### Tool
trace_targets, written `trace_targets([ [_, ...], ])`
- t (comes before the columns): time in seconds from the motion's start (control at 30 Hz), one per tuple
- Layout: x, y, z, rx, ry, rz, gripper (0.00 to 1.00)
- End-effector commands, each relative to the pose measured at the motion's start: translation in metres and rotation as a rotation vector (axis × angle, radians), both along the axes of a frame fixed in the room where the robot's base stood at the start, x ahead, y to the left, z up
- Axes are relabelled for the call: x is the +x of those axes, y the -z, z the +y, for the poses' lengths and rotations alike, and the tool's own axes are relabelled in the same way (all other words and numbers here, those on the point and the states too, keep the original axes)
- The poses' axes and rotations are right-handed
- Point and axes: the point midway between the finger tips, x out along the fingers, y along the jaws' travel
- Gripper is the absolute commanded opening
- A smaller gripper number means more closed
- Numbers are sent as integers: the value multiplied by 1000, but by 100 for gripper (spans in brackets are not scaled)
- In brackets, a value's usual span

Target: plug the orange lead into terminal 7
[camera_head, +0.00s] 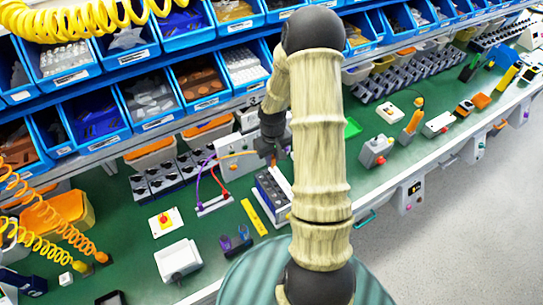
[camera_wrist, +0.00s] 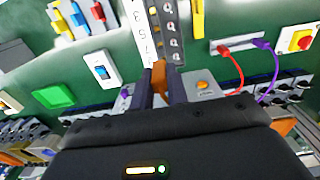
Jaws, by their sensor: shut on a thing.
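My gripper (camera_wrist: 160,82) is shut on the orange lead's plug (camera_wrist: 159,72), which shows between the fingers in the wrist view. The plug's tip is at the near end of the grey terminal block (camera_wrist: 170,28); I cannot tell whether it is inside a terminal. The block has a row of round screws and a white number strip (camera_wrist: 141,32) beside it. The digits are small and turned, so terminal 7 is not certain. In the head view the block (camera_head: 270,192) stands just below my gripper (camera_head: 274,152), and the orange lead (camera_head: 236,154) runs left from it.
A white socket strip (camera_head: 214,205) left of the block holds a red plug (camera_wrist: 223,50) and a purple plug (camera_wrist: 262,43) with looped leads. A yellow strip (camera_head: 253,217) lies close by. A red-knobbed yellow switch (camera_head: 164,221) stands farther left. Blue bins (camera_head: 95,115) line the back.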

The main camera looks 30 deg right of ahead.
Motion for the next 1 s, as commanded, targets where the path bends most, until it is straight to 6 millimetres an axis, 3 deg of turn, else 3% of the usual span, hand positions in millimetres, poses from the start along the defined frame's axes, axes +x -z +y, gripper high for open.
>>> trace_targets([
  [0.27,-1,9,0,0,0,1,0],
  [0.7,-1,54,-1,0,1,0,0],
  [1.0,-1,60,0,0,1,0,0],
])
